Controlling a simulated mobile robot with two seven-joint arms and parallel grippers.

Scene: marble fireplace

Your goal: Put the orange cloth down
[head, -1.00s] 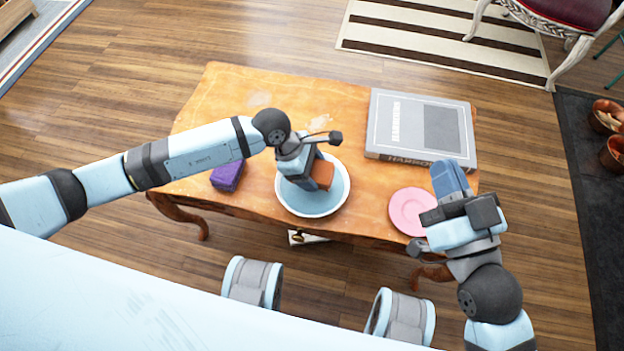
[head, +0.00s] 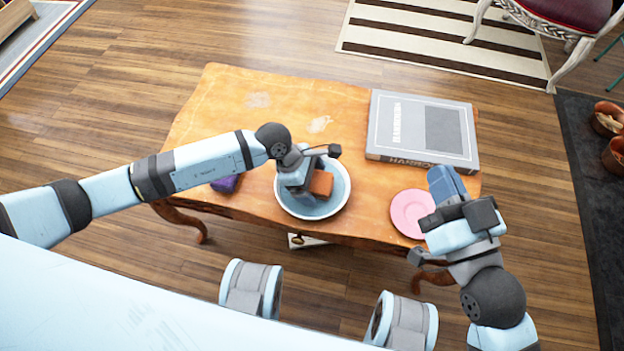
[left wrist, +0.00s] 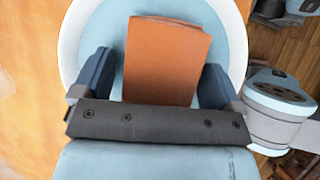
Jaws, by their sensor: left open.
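The orange cloth (head: 321,183) is a folded, block-like piece over a light blue dish with a white rim (head: 338,205). In the left wrist view the cloth (left wrist: 165,60) lies between my two blue fingers, with a gap visible on each side. My left gripper (head: 304,184) is open around it, low over the dish. Whether the cloth's underside touches the dish is hidden. My right gripper (head: 445,184) is above the table's right front side, near the pink plate, with nothing seen in it; its finger gap cannot be made out.
A purple item (head: 226,183) lies left of the dish, partly covered by my left arm. The pink plate (head: 408,213) is to the right, and a large grey book (head: 420,132) lies at the back right. The wooden table (head: 250,105) is clear at the back left.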

